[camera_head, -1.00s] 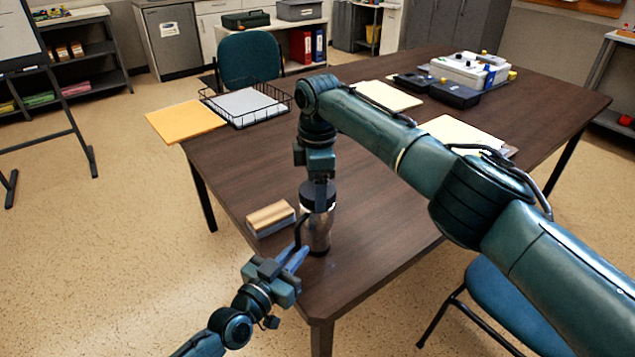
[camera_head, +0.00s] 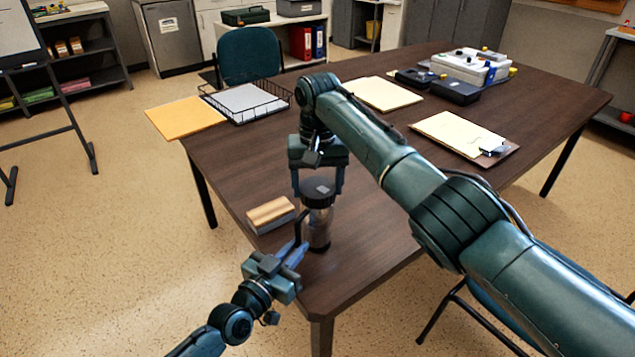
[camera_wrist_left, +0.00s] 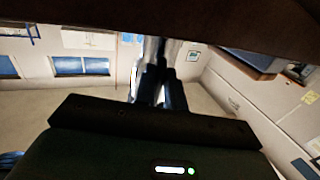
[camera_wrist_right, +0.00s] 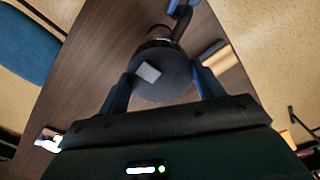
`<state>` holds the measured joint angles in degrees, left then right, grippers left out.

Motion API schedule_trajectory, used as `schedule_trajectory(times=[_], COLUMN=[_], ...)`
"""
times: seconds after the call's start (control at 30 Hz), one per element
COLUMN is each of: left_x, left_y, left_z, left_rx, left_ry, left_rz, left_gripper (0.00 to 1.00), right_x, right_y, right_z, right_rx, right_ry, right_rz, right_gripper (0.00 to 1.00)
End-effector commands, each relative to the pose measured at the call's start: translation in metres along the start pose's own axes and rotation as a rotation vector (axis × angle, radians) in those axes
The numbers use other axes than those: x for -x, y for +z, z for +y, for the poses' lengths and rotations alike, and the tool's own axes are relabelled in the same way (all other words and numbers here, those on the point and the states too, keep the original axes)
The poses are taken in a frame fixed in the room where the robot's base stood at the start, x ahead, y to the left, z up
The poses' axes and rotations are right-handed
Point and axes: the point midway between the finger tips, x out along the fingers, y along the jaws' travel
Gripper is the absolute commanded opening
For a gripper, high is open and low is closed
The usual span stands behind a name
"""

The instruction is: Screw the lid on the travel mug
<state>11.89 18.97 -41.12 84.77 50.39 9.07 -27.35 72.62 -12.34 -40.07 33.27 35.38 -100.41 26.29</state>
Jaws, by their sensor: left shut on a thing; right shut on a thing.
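The travel mug (camera_head: 316,232) stands upright near the table's front corner, with a clear or metallic body and a dark handle. Its dark round lid (camera_head: 318,190) is at the mug's top; the right wrist view shows the lid (camera_wrist_right: 172,82) from above with a pale square on it. I cannot tell whether it is fully seated. My right gripper (camera_head: 318,182) comes down from above, a finger on either side of the lid, shut on it. My left gripper (camera_head: 298,250) is shut on the mug's handle (camera_head: 299,226) from the lower left. The left wrist view shows its fingers (camera_wrist_left: 150,85) close together.
A wood-topped eraser (camera_head: 270,214) lies just left of the mug. A wire tray (camera_head: 262,112) with paper, an orange folder (camera_head: 186,118), a clipboard (camera_head: 455,135) and a white case (camera_head: 470,68) are farther back. The table (camera_head: 385,215) right of the mug is clear.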

Motion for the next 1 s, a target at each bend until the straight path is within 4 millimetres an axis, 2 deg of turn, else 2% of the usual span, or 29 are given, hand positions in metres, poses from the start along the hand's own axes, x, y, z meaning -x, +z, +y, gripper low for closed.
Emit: schedule_trajectory(times=[0.4, 0.6, 0.67, 0.8, 0.83, 1.0], left_x=[0.0014, 0.0013, 0.0014, 0.0013, 0.0013, 0.0014], left_y=[0.0046, 0.0046, 0.0047, 0.0048, 0.0048, 0.0048], left_z=[-0.0008, -0.0008, -0.0008, -0.0008, -0.0008, -0.0007], left_rx=[0.0, 0.0, 0.0, 0.0, 0.0, -0.001], left_ry=[0.0, 0.0, 0.0, 0.0, 0.0, 0.0], left_rz=[-0.012, -0.012, -0.012, -0.012, -0.012, -0.012], left_gripper=[0.0, 0.0, 0.0, 0.0, 0.0, 0.0], right_x=[0.0001, -0.0002, 0.0, 0.0001, 0.0001, -0.0003], right_y=[0.0007, 0.0008, 0.0006, 0.0005, 0.0005, 0.0004], right_z=[-0.0008, -0.0007, -0.0003, 0.0, 0.0, -0.0002], right_rx=[-1.019, -1.445, -1.513, -1.501, -1.501, -1.499], right_ry=[-0.001, 0.001, 0.001, 0.001, 0.001, 0.001], right_rz=[-0.002, -0.001, 0.0, 0.001, 0.001, 0.001], right_gripper=[0.45, 0.45, 0.45, 0.45, 0.69, 0.83])
